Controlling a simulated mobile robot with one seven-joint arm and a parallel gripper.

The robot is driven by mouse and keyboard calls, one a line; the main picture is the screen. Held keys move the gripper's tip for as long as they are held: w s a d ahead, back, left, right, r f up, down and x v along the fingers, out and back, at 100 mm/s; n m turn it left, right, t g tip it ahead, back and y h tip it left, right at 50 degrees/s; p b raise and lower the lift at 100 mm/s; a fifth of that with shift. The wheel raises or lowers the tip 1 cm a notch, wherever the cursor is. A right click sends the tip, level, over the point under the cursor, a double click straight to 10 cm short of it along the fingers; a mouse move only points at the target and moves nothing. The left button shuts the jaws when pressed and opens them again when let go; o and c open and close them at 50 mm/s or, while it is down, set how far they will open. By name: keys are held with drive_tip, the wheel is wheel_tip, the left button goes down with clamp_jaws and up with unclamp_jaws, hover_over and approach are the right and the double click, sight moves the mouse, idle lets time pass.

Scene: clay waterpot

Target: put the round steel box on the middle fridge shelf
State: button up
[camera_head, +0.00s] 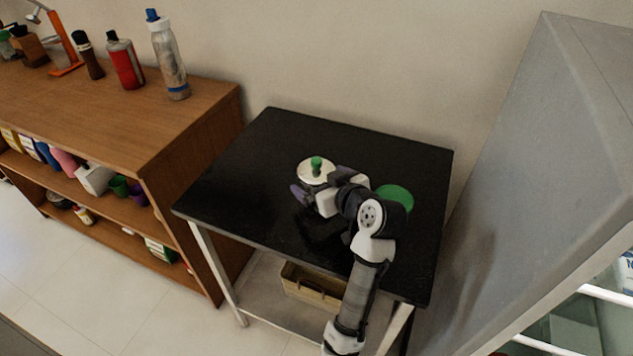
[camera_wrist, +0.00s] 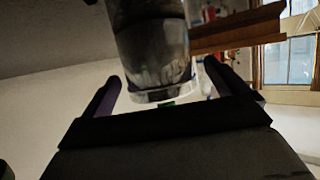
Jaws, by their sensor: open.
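The round steel box (camera_head: 312,177), with a pale lid and green knob, stands upright on the black table (camera_head: 270,140). It also shows large in the wrist view (camera_wrist: 150,45), upside down. My gripper (camera_head: 322,186) is open, with its dark purple fingers on either side of the box; gaps show in the wrist view (camera_wrist: 162,74). My gripper hides part of the box in the head view. The grey fridge (camera_head: 540,150) stands at the right. A shelf edge (camera_head: 605,293) shows inside it at the lower right; I cannot tell which shelf it is.
A flat green disc (camera_head: 397,193) lies on the table, partly behind my arm. A wooden shelf unit (camera_head: 150,115) with bottles and other items stands at the left. A basket (camera_head: 310,285) sits under the table. The table's back right is clear.

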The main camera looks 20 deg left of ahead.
drive_tip(key=shift+x, duration=1.4)
drive_tip(key=c, duration=1.1)
drive_tip(key=shift+r, duration=0.1)
drive_tip(key=shift+c, duration=0.8)
drive_tip(key=shift+r, duration=0.1)
